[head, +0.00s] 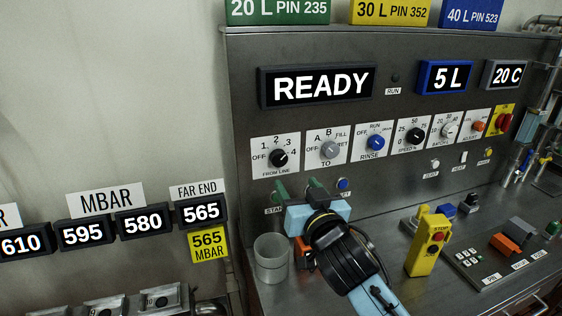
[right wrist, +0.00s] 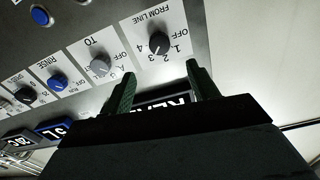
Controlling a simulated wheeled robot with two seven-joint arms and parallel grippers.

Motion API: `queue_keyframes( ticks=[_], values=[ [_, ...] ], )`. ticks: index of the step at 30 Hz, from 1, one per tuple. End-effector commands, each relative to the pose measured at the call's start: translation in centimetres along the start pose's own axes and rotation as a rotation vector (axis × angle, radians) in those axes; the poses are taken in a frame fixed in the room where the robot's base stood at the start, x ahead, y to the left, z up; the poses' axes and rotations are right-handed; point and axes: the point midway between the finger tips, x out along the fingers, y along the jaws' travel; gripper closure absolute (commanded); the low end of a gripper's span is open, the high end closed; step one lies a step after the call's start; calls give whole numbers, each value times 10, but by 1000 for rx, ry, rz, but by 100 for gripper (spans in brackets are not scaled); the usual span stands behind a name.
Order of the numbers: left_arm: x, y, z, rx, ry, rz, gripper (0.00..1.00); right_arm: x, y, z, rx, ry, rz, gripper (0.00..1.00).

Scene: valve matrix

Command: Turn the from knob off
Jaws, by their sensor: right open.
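The FROM LINE knob (head: 278,158) is black, on a white plate marked OFF, 1, 2, 3 and 4 at the panel's left. Its pale pointer seems turned to the upper right, on the 3–4 side, away from OFF; the exact mark is hard to read. The knob also shows, upside down, in the right wrist view (right wrist: 158,43). My right gripper (head: 298,185) is open and empty below the FROM LINE and TO plates. In the right wrist view its green fingers (right wrist: 160,68) stand apart, and the knob shows beyond their tips, untouched. My left gripper is not in view.
The TO knob (head: 330,149) and blue RINSE knob (head: 376,142) sit just right of FROM LINE. A grey cup (head: 271,262) stands beside my right arm. A yellow STOP box (head: 428,243) stands on the bench to the right. The READY display (head: 318,86) is above.

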Motion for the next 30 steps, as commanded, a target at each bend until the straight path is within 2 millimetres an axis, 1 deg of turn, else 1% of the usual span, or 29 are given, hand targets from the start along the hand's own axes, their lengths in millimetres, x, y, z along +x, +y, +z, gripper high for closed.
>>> queue_keyframes(
  ticks=[1,9,18,24,30],
  values=[
    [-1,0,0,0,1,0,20,8,0,-2,-2,2,0,41],
    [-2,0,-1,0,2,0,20,54,0,-1,-3,0,1,41],
    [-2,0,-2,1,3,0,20,97,0,0,-3,-2,2,41],
    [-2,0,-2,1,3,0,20,114,1,0,-2,-2,2,41],
    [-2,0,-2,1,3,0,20,118,0,0,-1,-2,1,41]
  ],
)
